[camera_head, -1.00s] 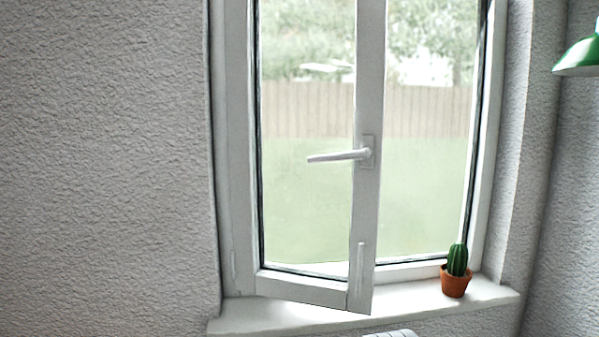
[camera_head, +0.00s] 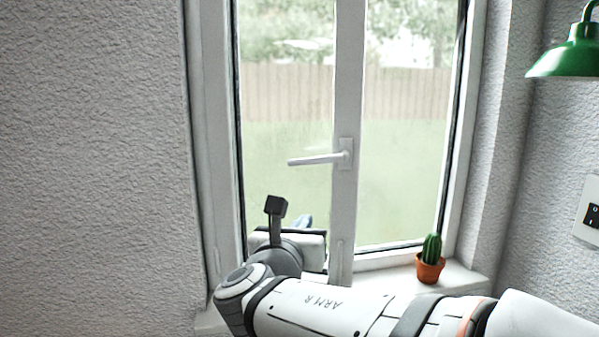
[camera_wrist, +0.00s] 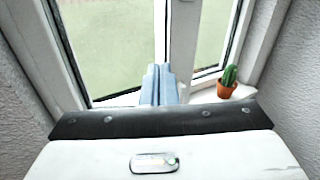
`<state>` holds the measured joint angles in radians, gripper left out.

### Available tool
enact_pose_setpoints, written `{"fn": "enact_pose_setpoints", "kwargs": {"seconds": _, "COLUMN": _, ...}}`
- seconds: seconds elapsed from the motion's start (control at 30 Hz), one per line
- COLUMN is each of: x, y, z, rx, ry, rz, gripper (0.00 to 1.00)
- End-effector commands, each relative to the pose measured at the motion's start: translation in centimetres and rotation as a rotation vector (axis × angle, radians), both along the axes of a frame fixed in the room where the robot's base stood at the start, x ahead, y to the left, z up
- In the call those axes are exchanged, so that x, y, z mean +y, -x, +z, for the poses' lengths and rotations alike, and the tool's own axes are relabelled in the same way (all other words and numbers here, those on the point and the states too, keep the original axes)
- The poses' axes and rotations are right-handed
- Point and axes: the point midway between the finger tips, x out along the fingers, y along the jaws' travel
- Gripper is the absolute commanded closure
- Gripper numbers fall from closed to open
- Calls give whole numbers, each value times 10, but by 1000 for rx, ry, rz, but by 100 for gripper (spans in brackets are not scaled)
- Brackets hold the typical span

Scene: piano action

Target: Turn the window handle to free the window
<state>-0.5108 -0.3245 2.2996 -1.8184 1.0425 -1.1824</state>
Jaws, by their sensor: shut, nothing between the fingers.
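The white window handle (camera_head: 320,159) lies level on the middle stile of the window, its lever pointing left. The left window sash (camera_head: 343,215) stands a little into the room; its lower edge is mostly hidden by my arm. My gripper shows in the wrist view (camera_wrist: 158,84) as two light blue fingers, shut together with nothing between them. The handle is out of the wrist view.
A potted cactus (camera_head: 430,262) stands on the white sill (camera_head: 470,277) at the right; it also shows in the wrist view (camera_wrist: 228,82). A green lamp (camera_head: 570,55) hangs at the upper right. A switch (camera_head: 592,214) is on the right wall. Room around the handle is clear.

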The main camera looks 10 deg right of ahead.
Motion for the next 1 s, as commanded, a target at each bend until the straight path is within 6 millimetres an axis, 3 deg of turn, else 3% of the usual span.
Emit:
{"fn": "enact_pose_setpoints", "kwargs": {"seconds": 0.1, "x": 10, "y": -4, "z": 12, "rx": -12, "ry": 78, "rz": 32, "gripper": 100}}
{"fn": "enact_pose_setpoints", "kwargs": {"seconds": 0.27, "x": 5, "y": -17, "z": 15, "rx": -13, "ry": 96, "rz": 34, "gripper": 100}}
{"fn": "enact_pose_setpoints", "kwargs": {"seconds": 0.7, "x": -35, "y": -96, "z": 20, "rx": -11, "ry": 90, "rz": 32, "gripper": 100}}
{"fn": "enact_pose_setpoints", "kwargs": {"seconds": 0.8, "x": -31, "y": -98, "z": 41, "rx": -15, "ry": 89, "rz": 35, "gripper": 100}}
{"fn": "enact_pose_setpoints", "kwargs": {"seconds": 1.0, "x": -30, "y": -103, "z": 56, "rx": -13, "ry": 89, "rz": 36, "gripper": 100}}
